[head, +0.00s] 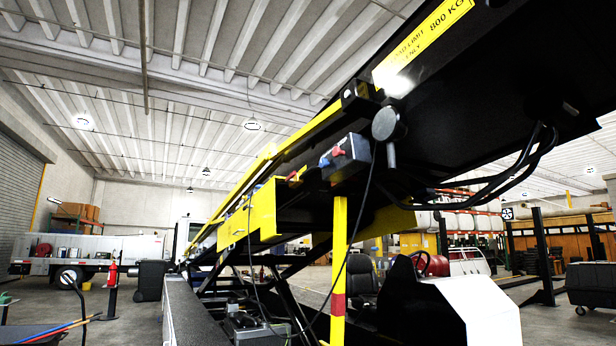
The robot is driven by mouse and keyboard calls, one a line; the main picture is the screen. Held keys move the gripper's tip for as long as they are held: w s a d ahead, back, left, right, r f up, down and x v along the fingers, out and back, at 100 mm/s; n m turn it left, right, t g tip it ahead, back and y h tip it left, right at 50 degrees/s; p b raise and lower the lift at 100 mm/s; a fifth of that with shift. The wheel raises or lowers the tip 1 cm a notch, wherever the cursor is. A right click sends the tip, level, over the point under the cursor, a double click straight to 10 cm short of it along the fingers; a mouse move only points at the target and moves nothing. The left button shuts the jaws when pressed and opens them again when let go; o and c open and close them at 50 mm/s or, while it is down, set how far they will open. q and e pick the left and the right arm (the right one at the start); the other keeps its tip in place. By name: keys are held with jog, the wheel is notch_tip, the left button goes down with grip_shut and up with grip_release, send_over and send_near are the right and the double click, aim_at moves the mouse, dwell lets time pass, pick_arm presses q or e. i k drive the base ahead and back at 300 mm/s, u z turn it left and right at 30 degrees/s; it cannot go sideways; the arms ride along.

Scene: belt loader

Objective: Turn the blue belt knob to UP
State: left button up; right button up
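A dark control box (352,158) is mounted on the side of the raised belt loader, near the middle of the head view. A small blue knob (324,161) sits on its left face, beside a red knob (338,152). The blue knob is too small to read its setting or any label. Neither of my grippers shows in the head view.
The black loader boom (480,110) slopes up to the right overhead. A yellow post (338,270) with a red band stands below the box, and a cable (362,215) hangs beside it. A seat (362,275) and a white cowl (470,310) are at lower right.

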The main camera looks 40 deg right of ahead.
aim_at(323, 163)
jog(key=z, duration=0.45)
jog(key=i, duration=1.15)
jog(key=z, duration=1.8)
jog(key=i, duration=0.8)
jog(key=z, duration=0.7)
